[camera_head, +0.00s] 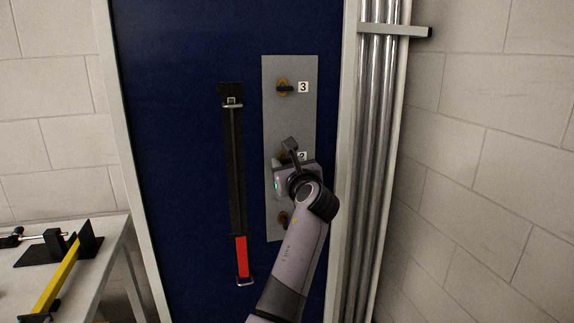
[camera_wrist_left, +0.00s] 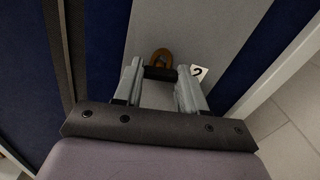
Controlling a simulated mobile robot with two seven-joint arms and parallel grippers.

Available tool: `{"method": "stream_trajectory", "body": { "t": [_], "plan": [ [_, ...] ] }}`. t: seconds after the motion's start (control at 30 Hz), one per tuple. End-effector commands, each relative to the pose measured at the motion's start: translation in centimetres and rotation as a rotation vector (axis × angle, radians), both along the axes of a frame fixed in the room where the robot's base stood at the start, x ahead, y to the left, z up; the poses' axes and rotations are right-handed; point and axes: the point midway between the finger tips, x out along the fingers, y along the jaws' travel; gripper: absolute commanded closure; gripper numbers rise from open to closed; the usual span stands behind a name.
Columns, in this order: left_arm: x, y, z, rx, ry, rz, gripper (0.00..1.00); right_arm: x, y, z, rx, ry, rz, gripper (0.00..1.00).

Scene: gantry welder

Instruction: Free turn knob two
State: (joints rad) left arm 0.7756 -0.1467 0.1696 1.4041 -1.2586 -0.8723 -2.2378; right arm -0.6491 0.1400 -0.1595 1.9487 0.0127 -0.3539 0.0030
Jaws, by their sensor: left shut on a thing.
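Knob two is a black bar handle on an orange-brown round base. In the head view only a sliver of its base (camera_head: 282,156) shows beside the label "2", because my left gripper (camera_head: 287,165) covers the rest. In the left wrist view the knob's orange base (camera_wrist_left: 161,56) stands just beyond the fingertips, and its dark bar lies between them. My left gripper (camera_wrist_left: 160,75) is shut on this bar, one finger at each end of it. The knob sits on a grey vertical panel (camera_head: 291,121). My right gripper is in neither view.
Knob three (camera_head: 285,88) is above and another knob (camera_head: 284,219) is below, partly hidden by my arm. A black strap with a red end (camera_head: 241,256) hangs left on the blue board (camera_head: 175,130). Metal pipes (camera_head: 378,150) run on the right. A table (camera_head: 95,285) stands lower left.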

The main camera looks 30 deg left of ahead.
Motion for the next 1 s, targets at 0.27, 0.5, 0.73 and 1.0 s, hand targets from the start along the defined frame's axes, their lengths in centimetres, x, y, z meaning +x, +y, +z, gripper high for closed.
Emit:
{"method": "stream_trajectory", "body": {
  "t": [0.27, 0.5, 0.73, 1.0],
  "plan": [
    [0.0, 0.0, 0.0, -0.152, -0.182, -0.001, 0.9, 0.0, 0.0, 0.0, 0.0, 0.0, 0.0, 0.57],
    [0.0, 0.0, 0.0, -0.301, -0.354, 0.0, 0.9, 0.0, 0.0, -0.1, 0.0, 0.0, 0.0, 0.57],
    [0.0, 0.0, -0.1, -0.443, -0.521, 0.0, 0.9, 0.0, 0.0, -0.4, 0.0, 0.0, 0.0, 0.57],
    [0.0, 0.0, -0.2, -0.612, -0.717, 0.0, 0.9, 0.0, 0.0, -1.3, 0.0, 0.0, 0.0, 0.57]
  ]
}}
